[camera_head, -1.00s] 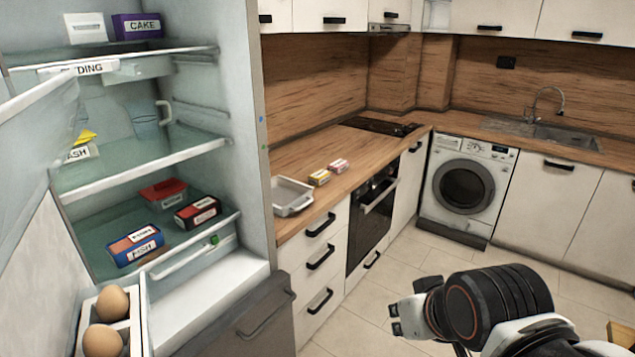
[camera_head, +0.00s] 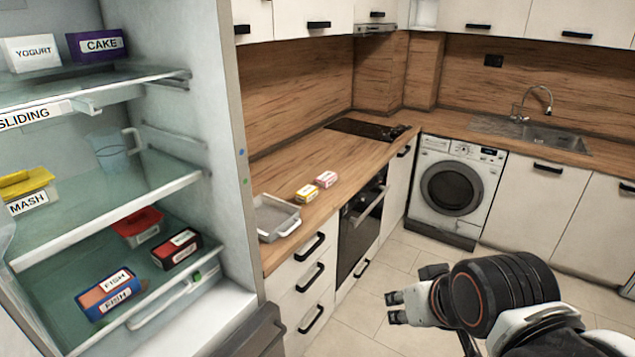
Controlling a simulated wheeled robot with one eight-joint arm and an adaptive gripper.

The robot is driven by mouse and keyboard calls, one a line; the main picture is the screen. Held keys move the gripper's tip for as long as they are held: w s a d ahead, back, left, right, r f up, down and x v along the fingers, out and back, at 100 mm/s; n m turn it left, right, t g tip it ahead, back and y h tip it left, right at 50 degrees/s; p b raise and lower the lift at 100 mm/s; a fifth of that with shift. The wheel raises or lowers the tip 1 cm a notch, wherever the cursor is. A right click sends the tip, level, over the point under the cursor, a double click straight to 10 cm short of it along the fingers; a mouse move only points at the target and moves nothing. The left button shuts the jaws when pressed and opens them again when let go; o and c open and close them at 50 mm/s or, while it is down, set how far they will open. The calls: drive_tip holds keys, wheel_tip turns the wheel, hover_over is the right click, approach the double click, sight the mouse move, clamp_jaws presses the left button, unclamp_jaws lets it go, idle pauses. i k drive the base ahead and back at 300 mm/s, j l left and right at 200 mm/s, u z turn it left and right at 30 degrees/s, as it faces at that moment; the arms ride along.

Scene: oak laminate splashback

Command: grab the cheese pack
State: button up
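No label reading cheese can be made out. Two small packs lie side by side on the wooden counter, a yellow-and-white pack (camera_head: 306,193) and a pink-and-white pack (camera_head: 326,179); their print is too small to read, so I cannot tell whether either is the cheese pack. My gripper (camera_head: 392,308) is at the lower middle right, in front of the cabinets and well apart from both packs. Its two dark fingertips point left with a small gap and nothing between them.
A grey tray (camera_head: 277,217) sits at the counter's near end. The open fridge at left holds a fish pack (camera_head: 110,294), a dark red-labelled pack (camera_head: 177,249), a red-lidded tub (camera_head: 137,226), a mash tub (camera_head: 28,190), a jug (camera_head: 113,152), yogurt (camera_head: 31,53) and cake (camera_head: 97,44). Floor is clear.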

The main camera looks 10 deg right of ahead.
sight(308, 193)
drive_tip(key=i+z, duration=0.25)
drive_tip(key=i, duration=0.35)
drive_tip(key=i+j+z, duration=0.25)
drive_tip(key=i, duration=0.35)
drive_tip(key=i+j+z, duration=0.2)
drive_tip(key=i+j, duration=0.15)
drive_tip(key=j, duration=0.1)
